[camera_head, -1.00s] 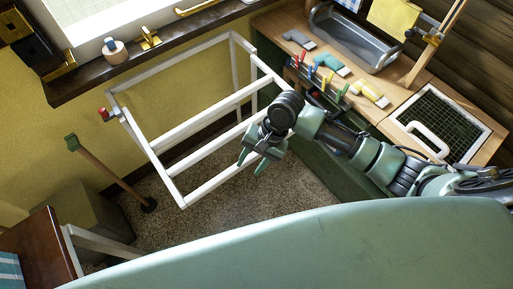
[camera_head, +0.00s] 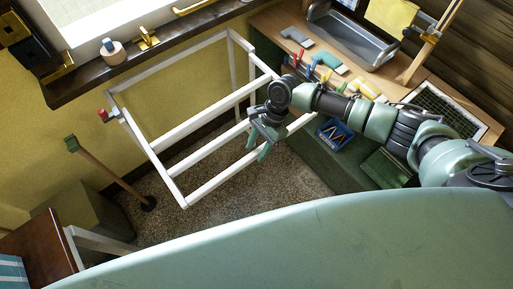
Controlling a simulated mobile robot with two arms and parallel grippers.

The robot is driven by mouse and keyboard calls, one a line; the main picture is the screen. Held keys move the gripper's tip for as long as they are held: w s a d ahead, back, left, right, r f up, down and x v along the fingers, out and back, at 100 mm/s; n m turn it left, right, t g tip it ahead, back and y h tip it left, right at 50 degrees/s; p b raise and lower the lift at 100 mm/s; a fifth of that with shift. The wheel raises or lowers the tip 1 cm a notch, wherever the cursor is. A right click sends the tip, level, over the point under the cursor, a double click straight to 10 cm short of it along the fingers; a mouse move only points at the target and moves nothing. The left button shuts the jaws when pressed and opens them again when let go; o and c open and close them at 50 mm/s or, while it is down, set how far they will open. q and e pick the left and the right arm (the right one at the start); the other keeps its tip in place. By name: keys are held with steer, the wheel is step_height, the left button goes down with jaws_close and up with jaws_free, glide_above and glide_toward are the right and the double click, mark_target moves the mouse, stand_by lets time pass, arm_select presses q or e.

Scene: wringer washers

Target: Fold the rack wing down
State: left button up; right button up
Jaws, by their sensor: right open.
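The white rack wing (camera_head: 205,152) juts out from the yellow wall in the middle left of the head view, with several white bars across it. It stands raised over the speckled floor. My right gripper (camera_head: 258,147) is open at the wing's right part, its fingers pointing down and left near the bars. I cannot tell whether the fingers touch a bar. My right arm covers the wing's right corner. My left gripper is not in view.
A wooden counter (camera_head: 285,20) with a grey basin (camera_head: 352,45), socks and clothes pegs is at the upper right. A blue box (camera_head: 335,134) shows below the counter. A stick (camera_head: 108,172) leans at left. A windowsill (camera_head: 82,82) runs above the wing.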

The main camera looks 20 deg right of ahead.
steer(key=shift+a+f, duration=0.15)
steer(key=shift+f, duration=0.25)
jaws_close()
stand_by(1.2)
